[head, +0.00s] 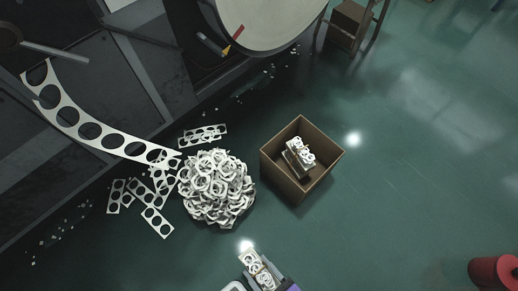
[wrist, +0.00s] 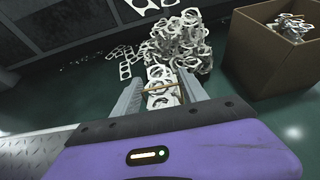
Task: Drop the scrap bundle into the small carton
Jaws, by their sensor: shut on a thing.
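My gripper (wrist: 162,92) is shut on a scrap bundle (wrist: 160,100), a stack of white punched strips with a brown tie around it. The bundle also shows at the bottom of the head view (head: 256,268), between my fingers. The small open-topped carton (head: 323,187) stands on the floor, above and to the right of my gripper in the head view. Another tied bundle (head: 300,152) lies inside it. In the wrist view the carton (wrist: 262,62) is at the upper right, apart from my gripper. Its floor is mostly hidden there.
A heap of white scrap rings (head: 217,188) lies left of the carton, with loose punched strips (head: 154,220) around it. A long curved strip (head: 75,125) hangs from the dark machine. A red cylinder (head: 494,272) stands at the lower right. Floor right of the carton is clear.

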